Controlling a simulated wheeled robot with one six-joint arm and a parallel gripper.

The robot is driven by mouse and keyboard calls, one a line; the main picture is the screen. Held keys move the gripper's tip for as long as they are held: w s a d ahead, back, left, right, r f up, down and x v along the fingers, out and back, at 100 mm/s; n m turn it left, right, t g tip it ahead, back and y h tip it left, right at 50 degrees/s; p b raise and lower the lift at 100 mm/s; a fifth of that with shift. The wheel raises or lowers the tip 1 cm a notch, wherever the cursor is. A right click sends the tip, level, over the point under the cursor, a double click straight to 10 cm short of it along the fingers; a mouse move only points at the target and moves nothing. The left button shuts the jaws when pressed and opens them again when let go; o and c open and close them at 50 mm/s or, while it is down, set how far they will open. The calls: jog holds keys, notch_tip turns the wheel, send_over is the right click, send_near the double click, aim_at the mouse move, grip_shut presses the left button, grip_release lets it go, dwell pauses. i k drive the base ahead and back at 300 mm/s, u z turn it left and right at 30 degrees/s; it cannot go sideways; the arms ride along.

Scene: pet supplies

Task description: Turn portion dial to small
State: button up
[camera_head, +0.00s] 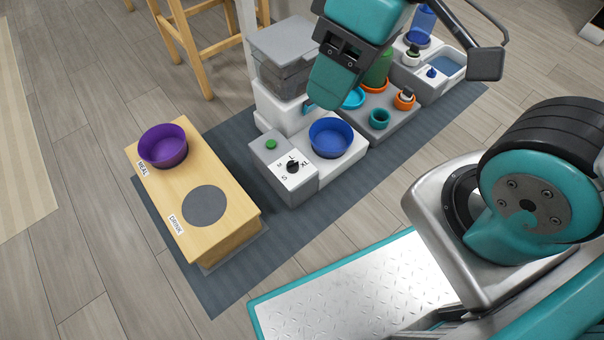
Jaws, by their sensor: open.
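The black portion dial (292,166) sits on a white plate on top of the grey and white feeder (292,191). The other letters and the pointer's setting are too small to read surely. My gripper (332,88) is at the top of the view, above and right of the dial and apart from it. It appears empty and open, in front of the feeder's upper part. Its fingertips are partly hidden by its own teal body.
A blue bowl (332,137) and a green button (270,144) are close to the dial. A wooden stand (185,203) with a purple bowl (163,145) is at left. A grey tray (381,131) with several cups is at right. Mat (330,205) in front is clear.

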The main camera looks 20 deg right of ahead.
aim_at(292, 166)
jog(key=z, duration=1.9)
jog(key=k, duration=1.05)
jog(key=u, duration=1.75)
jog(key=i, duration=0.5)
